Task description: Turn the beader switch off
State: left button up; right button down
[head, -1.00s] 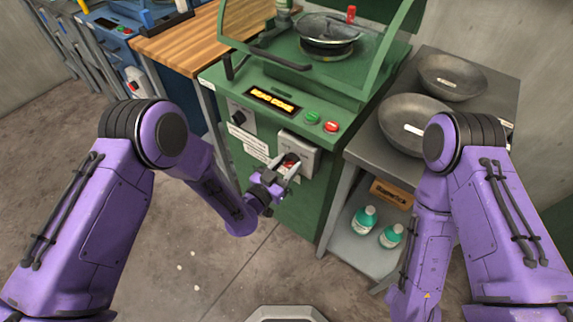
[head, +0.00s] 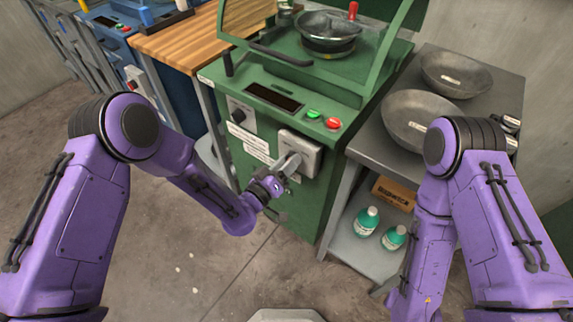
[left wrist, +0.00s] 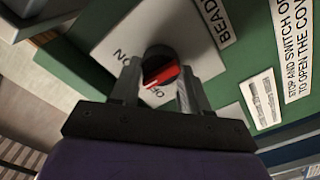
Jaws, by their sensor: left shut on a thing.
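The beader switch is a black and red rotary knob (left wrist: 160,68) on a light plate marked ON and OFF. In the left wrist view its red side faces the OFF lettering. The switch box (head: 311,157) sits on the front of the green machine (head: 270,130); in the head view my gripper hides the knob. My left gripper (head: 287,166) is at the box, shut on the knob; its two fingers (left wrist: 160,84) stand on either side of it. The machine's display (head: 273,97) is dark. My right gripper is out of view below the picture.
A pan-like bowl (head: 328,28) sits in the machine under its raised green cover. Two grey bowls (head: 420,118) (head: 456,72) rest on the grey table at the right. Bottles (head: 366,221) and a box (head: 393,192) stand on its lower shelf. The floor in front is open.

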pick_arm(q)
jog(key=shift+a+f+n+b, duration=0.1)
jog(key=shift+n+b, duration=0.6)
jog(key=shift+n, duration=1.7)
jog(key=shift+f+n+b, duration=0.1)
jog(key=shift+n+b, duration=0.55)
jog(key=shift+n, duration=1.75)
jog(key=o, duration=1)
jog(key=b+v, duration=0.1)
jog(key=v, duration=0.9)
jog(key=shift+s+a, duration=0.15)
